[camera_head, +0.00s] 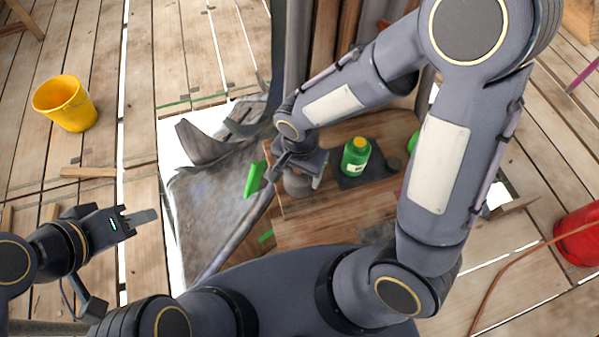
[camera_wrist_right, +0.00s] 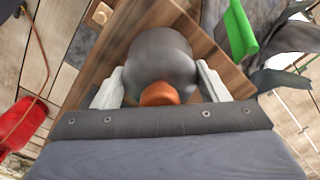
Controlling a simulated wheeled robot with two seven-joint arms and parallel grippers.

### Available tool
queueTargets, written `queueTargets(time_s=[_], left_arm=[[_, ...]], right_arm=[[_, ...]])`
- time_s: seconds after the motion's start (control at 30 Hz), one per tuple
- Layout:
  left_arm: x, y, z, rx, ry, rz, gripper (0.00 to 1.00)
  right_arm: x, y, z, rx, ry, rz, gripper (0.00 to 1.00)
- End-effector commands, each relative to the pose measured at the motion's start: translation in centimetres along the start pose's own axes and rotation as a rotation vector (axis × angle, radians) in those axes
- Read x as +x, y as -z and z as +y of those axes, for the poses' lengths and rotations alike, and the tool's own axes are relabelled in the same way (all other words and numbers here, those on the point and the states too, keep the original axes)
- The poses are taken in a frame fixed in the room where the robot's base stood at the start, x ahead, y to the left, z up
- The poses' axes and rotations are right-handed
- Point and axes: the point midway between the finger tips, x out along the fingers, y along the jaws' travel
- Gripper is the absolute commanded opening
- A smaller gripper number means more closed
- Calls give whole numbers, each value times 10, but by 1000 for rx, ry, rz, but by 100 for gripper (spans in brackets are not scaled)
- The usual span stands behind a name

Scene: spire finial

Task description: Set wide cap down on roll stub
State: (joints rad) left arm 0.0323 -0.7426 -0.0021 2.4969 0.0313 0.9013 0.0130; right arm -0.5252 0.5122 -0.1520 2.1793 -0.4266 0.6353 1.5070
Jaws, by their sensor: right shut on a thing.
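My right gripper (camera_head: 298,178) is low over the wooden bench. In the right wrist view, its pale fingers (camera_wrist_right: 160,88) are on either side of a dark grey rounded piece (camera_wrist_right: 160,55), likely the wide cap, and shut on it. An orange knob-like part (camera_wrist_right: 160,94) shows at its near side. In the head view, this grey piece (camera_head: 297,185) shows just below the fingers; whether it touches anything underneath is hidden. I cannot make out the roll stub for certain. My left gripper (camera_head: 142,217) is far left, away from the bench; its finger gap is unclear.
A green bottle (camera_head: 355,156) with an orange-yellow top stands on a dark mat (camera_head: 372,179), right of my right gripper. A small dark round thing (camera_head: 393,163) lies beside it. A green strip (camera_head: 254,179) stands at the bench's left edge. A yellow bucket (camera_head: 66,103) is far left.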

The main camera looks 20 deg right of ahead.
Motion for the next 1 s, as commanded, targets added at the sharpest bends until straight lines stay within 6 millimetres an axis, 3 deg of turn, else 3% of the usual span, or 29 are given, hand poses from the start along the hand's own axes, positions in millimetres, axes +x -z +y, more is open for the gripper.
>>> queueTargets(time_s=[0.27, 0.3, 0.47, 0.77, 0.87, 1.0], left_arm=[[3, -1, -1, 0, 0, 1, 36], [2, -1, -1, 0, 0, 1, 36], [2, -1, -1, 0, 0, 1, 36], [0, 0, 0, 0, 0, 1, 36], [-3, 2, 1, 0, 0, 1, 36], [-5, 2, 2, 0, 0, 1, 36]], right_arm=[[3, 0, 0, -1, 2, 1, 24], [2, 0, 0, -1, 0, 0, 70], [2, 0, 0, -1, 0, 0, 89], [-1, 0, 0, -1, 0, 0, 89], [-8, 0, -1, 0, 3, 2, 89], [-34, 0, -2, 0, 8, 3, 89]])
